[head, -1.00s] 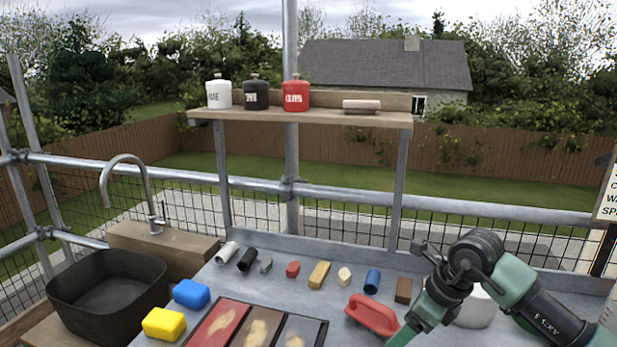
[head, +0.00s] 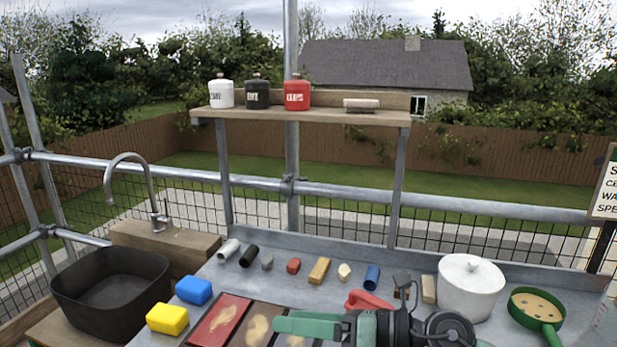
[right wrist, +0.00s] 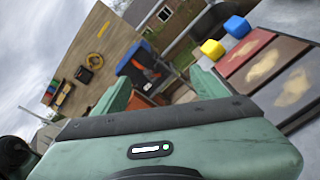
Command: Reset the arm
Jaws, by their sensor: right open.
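My right gripper (head: 280,325) comes in at the bottom of the head view, its green fingers pointing left. It appears over or in front of the panels in the dark frame and covers part of them. In the right wrist view the two green fingers of my right gripper (right wrist: 160,88) stand apart with nothing held between them. My left gripper is in neither view.
Yellow (head: 167,319) and blue (head: 194,291) sponges lie left of the panels (head: 218,321). A black basin (head: 110,291) is further left. A white lidded pot (head: 470,287) and green pan (head: 537,306) stand right. Several small pieces line the back, below a shelf (head: 300,115).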

